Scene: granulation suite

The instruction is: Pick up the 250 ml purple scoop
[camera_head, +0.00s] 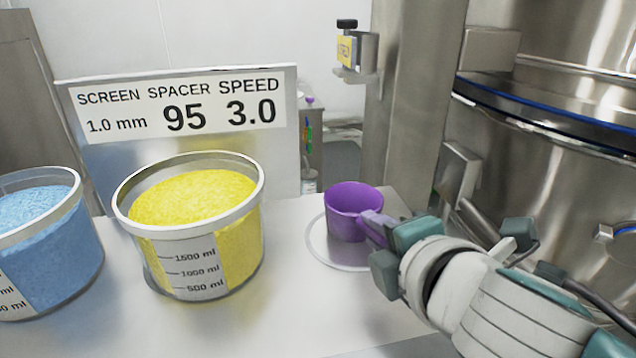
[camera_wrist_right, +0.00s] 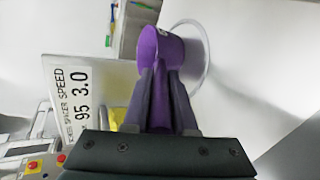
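The purple scoop (camera_head: 351,209) is a small open cup with a short handle that points right, towards my right arm. It stands upright within a pale round dish or ring (camera_head: 315,252) on the white worktop. My right gripper (camera_head: 388,240) has its two fingers on either side of the handle. In the right wrist view the scoop (camera_wrist_right: 176,48) is beyond the fingers, and the gripper (camera_wrist_right: 161,98) looks closed against both sides of the handle. The scoop's underside is hidden, and I see no clear gap below it. My left gripper is not in view.
A tub of yellow granules (camera_head: 205,262) and a tub of blue granules (camera_head: 60,250) stand left of the scoop. A sign (camera_head: 180,108) stands behind them. A large steel vessel (camera_head: 560,150) and a post (camera_head: 412,100) bound the right side. The worktop's front middle (camera_head: 300,325) is clear.

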